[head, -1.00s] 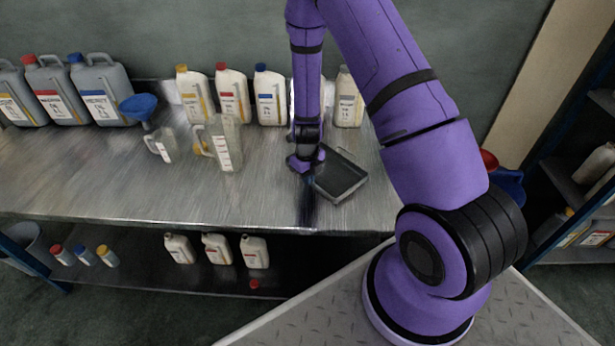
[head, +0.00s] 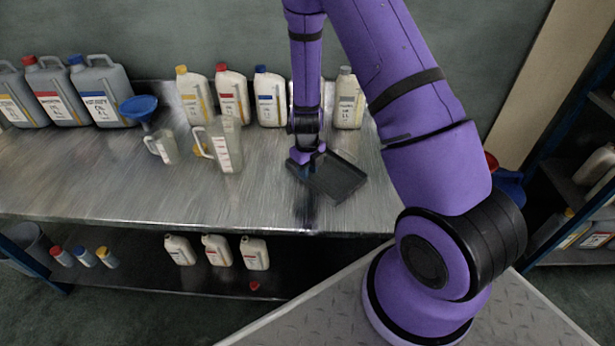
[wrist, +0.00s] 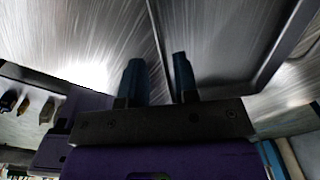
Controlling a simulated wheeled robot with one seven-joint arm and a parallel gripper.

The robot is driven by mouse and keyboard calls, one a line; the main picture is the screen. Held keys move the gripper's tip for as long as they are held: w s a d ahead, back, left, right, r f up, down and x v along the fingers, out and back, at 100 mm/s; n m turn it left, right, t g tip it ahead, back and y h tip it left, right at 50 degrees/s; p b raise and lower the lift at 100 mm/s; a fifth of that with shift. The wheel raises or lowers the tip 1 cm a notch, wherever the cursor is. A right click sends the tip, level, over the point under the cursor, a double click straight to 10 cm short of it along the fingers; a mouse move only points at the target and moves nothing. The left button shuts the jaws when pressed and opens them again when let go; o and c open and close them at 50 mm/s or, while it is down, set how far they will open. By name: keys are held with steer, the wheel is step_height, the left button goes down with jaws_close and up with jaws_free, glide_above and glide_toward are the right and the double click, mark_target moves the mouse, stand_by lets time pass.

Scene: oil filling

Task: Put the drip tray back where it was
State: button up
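The drip tray (head: 345,184) is a shallow, dark rectangular tray lying on the metal bench, right of its middle. My gripper (head: 307,166) points down at the tray's left part in the head view and hides some of it. In the wrist view the tray (wrist: 225,45) fills the upper right, with a corner of its rim showing. My gripper's two dark fingers (wrist: 158,66) stand apart there, with the tray's left wall running between them. I see a gap between the fingers, and they do not look closed on the wall.
A measuring jug (head: 226,148), a smaller jug (head: 165,148) and a blue funnel (head: 139,106) stand left of the tray. White bottles (head: 270,98) and grey canisters (head: 100,95) line the bench's back. The bench front (head: 230,205) is clear.

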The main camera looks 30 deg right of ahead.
steer(key=s+a+r+n+t+y, duration=0.1)
steer(key=s+a+r+n, duration=0.15)
steer(key=r+n, duration=0.6)
steer(key=s+a+r+n+t, duration=0.1)
steer(key=s+r+n, duration=0.2)
steer(key=r, duration=1.1)
steer(key=s+a+r+n+t+y, duration=0.1)
steer(key=s+a+r+n, duration=0.1)
steer(key=r+n, duration=0.65)
steer(key=s+r+n+t+h, duration=0.2)
steer(key=s+r+n, duration=1.1)
steer(key=s, duration=0.4)
steer(key=shift+s+r+n, duration=0.15)
steer(key=shift+s+n, duration=0.2)
steer(key=shift+n, duration=0.05)
